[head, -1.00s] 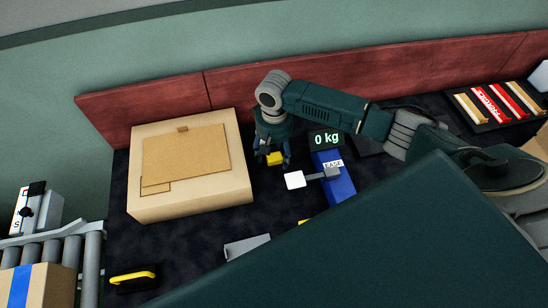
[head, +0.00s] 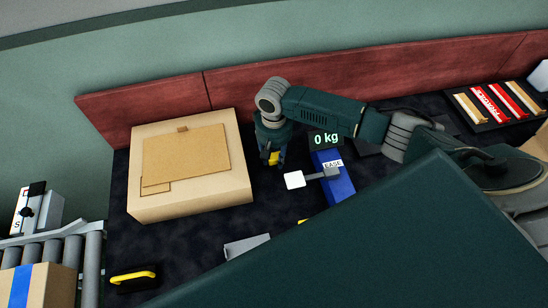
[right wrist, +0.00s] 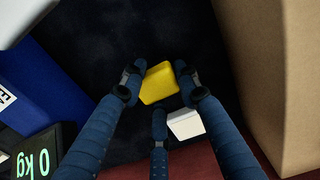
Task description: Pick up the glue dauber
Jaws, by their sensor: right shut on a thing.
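The glue dauber (head: 274,158) appears as a small yellow block on the dark table, between the cardboard box and the blue box. It also shows in the right wrist view (right wrist: 160,83), where a white piece (right wrist: 186,124) sits close to it; I cannot tell whether the two are joined. My right gripper (head: 272,160) points down over the dauber with its fingers closed on it. In the right wrist view the fingertips (right wrist: 158,84) press against the yellow block's sides. My left gripper is not in view.
A large cardboard box (head: 160,205) stands left of the right gripper. A blue box (head: 338,188), a white pad (head: 295,180) and a 0 kg display (head: 325,139) are on its right. A red wall (head: 300,75) runs behind. A yellow-handled black item (head: 135,278) lies front left.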

